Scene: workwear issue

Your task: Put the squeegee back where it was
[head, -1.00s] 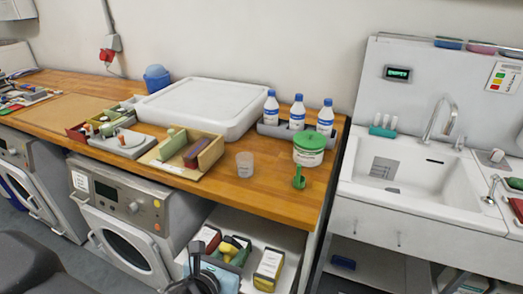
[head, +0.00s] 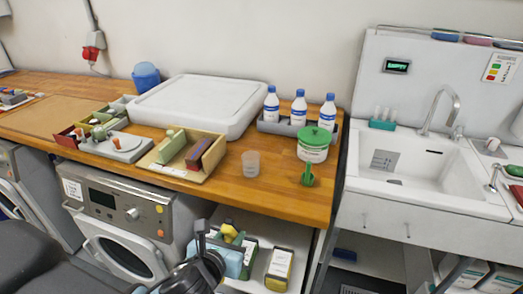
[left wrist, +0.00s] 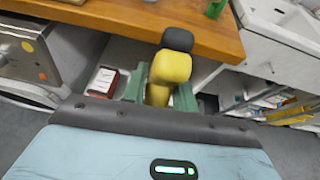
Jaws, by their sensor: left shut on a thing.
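My left gripper (head: 233,243) is low in front of the wooden bench, before the shelf under it. Its green fingers are shut on a yellow thing with a black end, which I take to be the squeegee (head: 229,231). In the left wrist view the squeegee (left wrist: 172,68) sticks up between the fingers, black end toward the bench edge. The gripper body hides its lower part. My right gripper is not in view.
The wooden bench (head: 270,194) holds a clear cup (head: 251,163), a green-lidded tub (head: 313,147), a small green thing (head: 307,177) and an open wooden box (head: 160,160). Boxes (head: 279,266) stand on the shelf below. A sink (head: 415,170) is at right.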

